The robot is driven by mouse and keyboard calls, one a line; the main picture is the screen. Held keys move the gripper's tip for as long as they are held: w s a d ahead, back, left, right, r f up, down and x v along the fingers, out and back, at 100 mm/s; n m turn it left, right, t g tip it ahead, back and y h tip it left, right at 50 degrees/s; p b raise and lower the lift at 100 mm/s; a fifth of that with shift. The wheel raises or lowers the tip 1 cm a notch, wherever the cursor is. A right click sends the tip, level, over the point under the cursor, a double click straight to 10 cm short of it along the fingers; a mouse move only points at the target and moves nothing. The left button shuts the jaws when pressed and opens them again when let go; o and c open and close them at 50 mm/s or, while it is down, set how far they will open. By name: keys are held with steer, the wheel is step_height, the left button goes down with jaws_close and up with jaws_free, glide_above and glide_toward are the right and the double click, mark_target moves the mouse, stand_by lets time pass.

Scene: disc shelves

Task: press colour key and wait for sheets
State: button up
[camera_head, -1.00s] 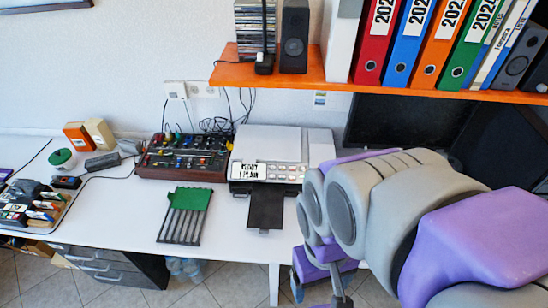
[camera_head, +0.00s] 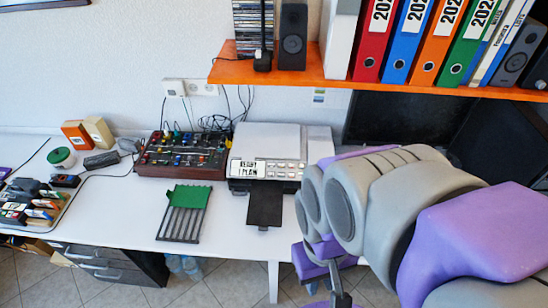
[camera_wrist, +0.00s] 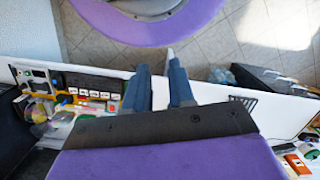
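The grey-white printer (camera_head: 270,138) stands on the white desk in the head view. Its front panel has a small display (camera_head: 248,169) that seems to read "READY 1 PLAIN", and several pale keys (camera_head: 287,171) to the right of it. The individual key colours are too small to tell. The black output tray (camera_head: 265,204) sticks out at the front and looks bare. My gripper (camera_wrist: 160,75) shows two dark blue fingers apart, with nothing between them, in the wrist view. The printer is not clearly visible there. In the head view my arm stands right of the printer.
A green-and-black slotted rack (camera_head: 184,213) lies left of the tray. A control box with coloured knobs (camera_head: 182,155) stands beside the printer. An orange shelf (camera_head: 355,90) with binders overhangs the back. Colourful items (camera_wrist: 75,95) crowd the desk in the wrist view.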

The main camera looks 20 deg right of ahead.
jaws_close()
stand_by(0.9)
